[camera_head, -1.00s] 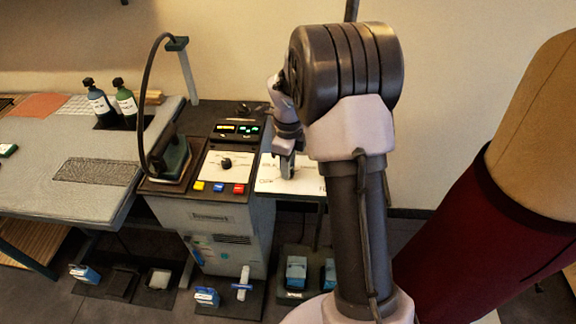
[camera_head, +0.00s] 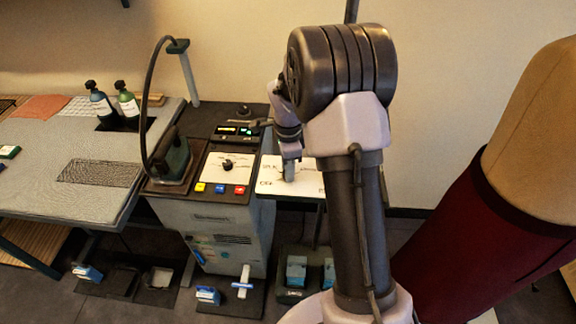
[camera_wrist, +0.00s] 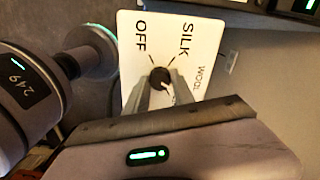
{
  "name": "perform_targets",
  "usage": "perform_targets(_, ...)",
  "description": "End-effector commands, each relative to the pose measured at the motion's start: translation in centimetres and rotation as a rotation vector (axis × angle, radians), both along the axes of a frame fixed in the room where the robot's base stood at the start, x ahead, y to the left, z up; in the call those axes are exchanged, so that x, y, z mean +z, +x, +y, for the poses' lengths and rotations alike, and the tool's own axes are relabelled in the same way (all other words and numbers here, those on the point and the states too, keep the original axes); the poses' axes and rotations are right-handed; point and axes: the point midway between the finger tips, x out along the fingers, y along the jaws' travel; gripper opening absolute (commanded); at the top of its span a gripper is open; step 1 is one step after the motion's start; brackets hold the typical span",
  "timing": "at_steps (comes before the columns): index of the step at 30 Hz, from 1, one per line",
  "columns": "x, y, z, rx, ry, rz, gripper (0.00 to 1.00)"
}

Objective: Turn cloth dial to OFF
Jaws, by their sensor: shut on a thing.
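The cloth dial (camera_wrist: 159,78) is a small black knob on a white panel (camera_wrist: 128,45) with OFF, SILK and WOOL printed around it. A further label is mostly covered by a finger. My gripper (camera_wrist: 160,83) is shut on the dial, one finger on each side of it. A pale mark shows at the knob's lower right edge, away from OFF; its exact setting is hard to read. In the head view, my gripper (camera_head: 289,173) points down onto the white panel (camera_head: 311,184) and hides the dial.
Left of the panel is a console with another black knob (camera_head: 227,164), coloured buttons (camera_head: 219,189) and a lit display (camera_head: 235,130). An iron (camera_head: 172,163) stands beside it. A dark red dress form (camera_head: 470,220) is at the right.

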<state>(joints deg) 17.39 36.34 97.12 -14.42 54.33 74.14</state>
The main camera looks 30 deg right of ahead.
Motion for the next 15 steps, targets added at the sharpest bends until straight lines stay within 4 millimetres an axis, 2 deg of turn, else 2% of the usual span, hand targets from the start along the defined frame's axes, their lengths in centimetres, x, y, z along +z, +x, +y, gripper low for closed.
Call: perform_targets(15, 0.23, 0.04, 0.00, 0.487, 0.000, -0.001, 0.00)
